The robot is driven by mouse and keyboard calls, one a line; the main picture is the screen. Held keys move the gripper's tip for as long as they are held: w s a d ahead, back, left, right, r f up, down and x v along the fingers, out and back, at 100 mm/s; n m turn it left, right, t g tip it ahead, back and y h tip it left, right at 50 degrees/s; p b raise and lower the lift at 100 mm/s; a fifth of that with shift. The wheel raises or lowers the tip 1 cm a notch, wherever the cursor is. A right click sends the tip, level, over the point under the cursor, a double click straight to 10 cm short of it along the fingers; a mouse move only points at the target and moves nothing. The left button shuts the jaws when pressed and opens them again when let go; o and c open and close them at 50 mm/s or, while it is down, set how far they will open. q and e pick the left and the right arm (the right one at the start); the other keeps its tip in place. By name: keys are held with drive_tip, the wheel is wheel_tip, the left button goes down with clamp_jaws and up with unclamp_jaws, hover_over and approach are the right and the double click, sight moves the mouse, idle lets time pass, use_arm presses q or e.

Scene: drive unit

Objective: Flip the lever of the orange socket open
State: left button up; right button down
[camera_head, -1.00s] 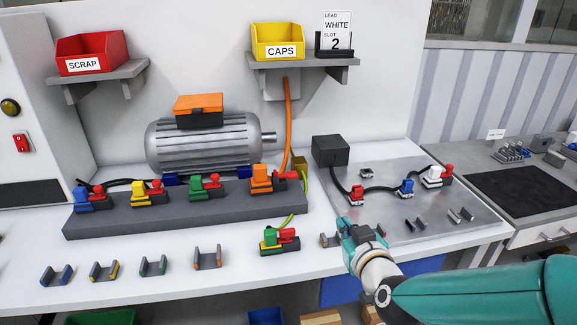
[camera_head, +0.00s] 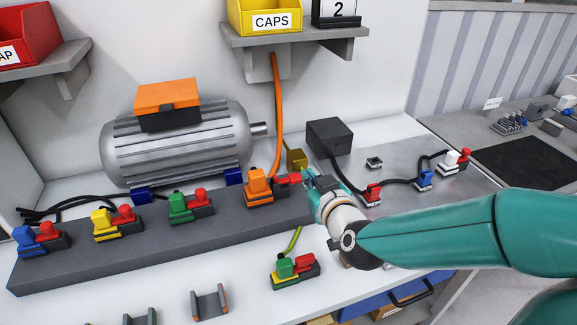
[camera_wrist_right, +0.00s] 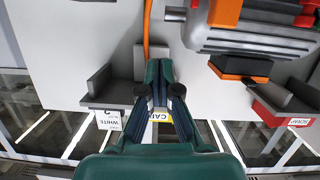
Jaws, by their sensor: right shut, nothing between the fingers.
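The orange socket (camera_head: 260,188) sits at the right end of the dark grey block, with an orange cable rising from it. Its red lever (camera_head: 288,179) points right. My right gripper (camera_head: 309,181) is shut and empty, just right of the lever's end; I cannot tell whether they touch. In the right wrist view my shut fingers (camera_wrist_right: 159,78) show before the wall and shelf, and the orange cable (camera_wrist_right: 147,30) runs beyond them. The orange socket is not clear in that view. My left gripper is out of view.
Green (camera_head: 186,206), yellow (camera_head: 105,223) and blue (camera_head: 27,240) sockets with red levers stand left on the block (camera_head: 150,245). The motor (camera_head: 180,140) is behind. A green and red connector (camera_head: 293,268) lies in front, a black box (camera_head: 329,137) to the right.

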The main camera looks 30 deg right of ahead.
drive_tip(key=p, duration=0.2)
hover_over(288, 178)
drive_tip(key=s, duration=0.2)
wheel_tip(288, 178, down, 2)
drive_tip(key=f, duration=0.1)
drive_tip(key=d+f, duration=0.1)
drive_tip(key=f, duration=0.1)
drive_tip(key=shift+s, duration=0.15)
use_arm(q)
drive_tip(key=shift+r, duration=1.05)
use_arm(e)
drive_tip(key=shift+d+f, duration=0.1)
drive_tip(key=shift+f, duration=0.55)
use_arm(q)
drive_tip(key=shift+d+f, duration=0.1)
